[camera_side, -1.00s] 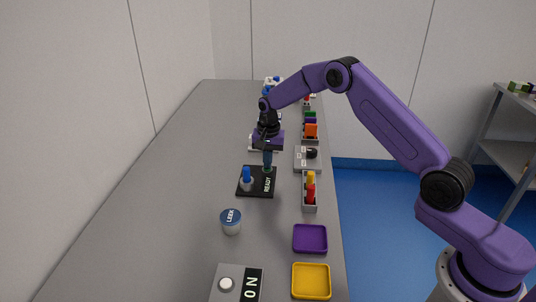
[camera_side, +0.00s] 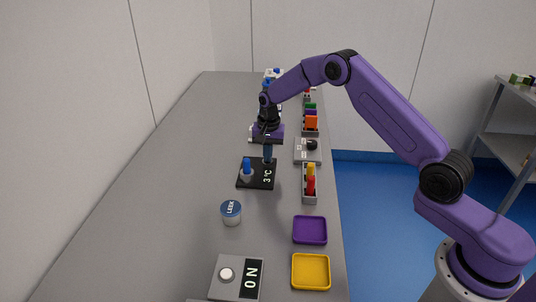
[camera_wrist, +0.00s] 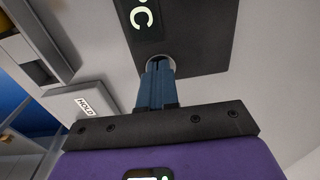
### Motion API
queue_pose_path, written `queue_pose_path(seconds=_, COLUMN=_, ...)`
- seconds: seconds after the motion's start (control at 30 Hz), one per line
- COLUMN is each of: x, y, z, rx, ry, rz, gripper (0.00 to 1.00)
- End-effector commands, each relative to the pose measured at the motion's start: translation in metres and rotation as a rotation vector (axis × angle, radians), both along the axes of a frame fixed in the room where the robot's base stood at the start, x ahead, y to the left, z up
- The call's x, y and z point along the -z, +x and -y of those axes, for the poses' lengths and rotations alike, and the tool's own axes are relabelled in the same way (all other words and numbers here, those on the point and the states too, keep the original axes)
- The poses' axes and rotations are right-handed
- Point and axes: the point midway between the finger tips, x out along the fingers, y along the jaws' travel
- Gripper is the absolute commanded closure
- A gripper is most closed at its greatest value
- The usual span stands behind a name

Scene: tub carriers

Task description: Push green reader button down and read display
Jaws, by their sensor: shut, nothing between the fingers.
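The black reader plate (camera_side: 256,184) lies flat on the grey bench. Its display (camera_side: 267,176) reads "3 °C"; part of that text, "°C", shows in the wrist view (camera_wrist: 144,16). My gripper (camera_side: 267,160) is shut and empty, pointing down at the plate's far right part. In the wrist view its blue fingertips (camera_wrist: 157,68) meet a round grey ring (camera_wrist: 158,60) in the plate. The green button is not visible; the fingertips cover the middle of the ring.
A tub marked LEEK (camera_side: 231,212) stands in front of the reader. A purple tray (camera_side: 310,230), a yellow tray (camera_side: 311,271) and a panel showing "ON" (camera_side: 238,278) are nearer. A rack with red and yellow pieces (camera_side: 309,184) stands right. The bench's left side is clear.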

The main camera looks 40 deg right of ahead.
Motion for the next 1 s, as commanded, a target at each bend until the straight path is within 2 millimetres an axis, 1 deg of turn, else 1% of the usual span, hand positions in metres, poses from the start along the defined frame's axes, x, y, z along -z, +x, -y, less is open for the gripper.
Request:
queue_pose_path(seconds=0.03, x=0.0, y=-0.002, z=0.0, rx=0.0, ry=0.0, rz=-0.006, gripper=1.0)
queue_pose_path(seconds=0.07, x=-0.004, y=-0.002, z=0.0, rx=0.0, ry=-0.001, rz=-0.005, gripper=1.0)
queue_pose_path(seconds=0.17, x=-0.024, y=-0.002, z=0.0, rx=0.0, ry=0.0, rz=-0.001, gripper=1.0)
queue_pose_path(seconds=0.4, x=-0.077, y=-0.003, z=0.0, rx=0.0, ry=0.0, rz=0.006, gripper=1.0)
queue_pose_path(seconds=0.6, x=-0.114, y=-0.004, z=0.0, rx=0.0, ry=0.0, rz=0.006, gripper=1.0)
queue_pose_path(seconds=0.7, x=-0.127, y=-0.004, z=0.0, rx=0.001, ry=0.0, rz=0.004, gripper=1.0)
queue_pose_path(seconds=0.8, x=-0.135, y=-0.005, z=0.0, rx=0.0, ry=0.001, rz=0.004, gripper=1.0)
queue_pose_path(seconds=1.0, x=-0.14, y=-0.005, z=0.0, rx=0.0, ry=0.0, rz=0.001, gripper=1.0)
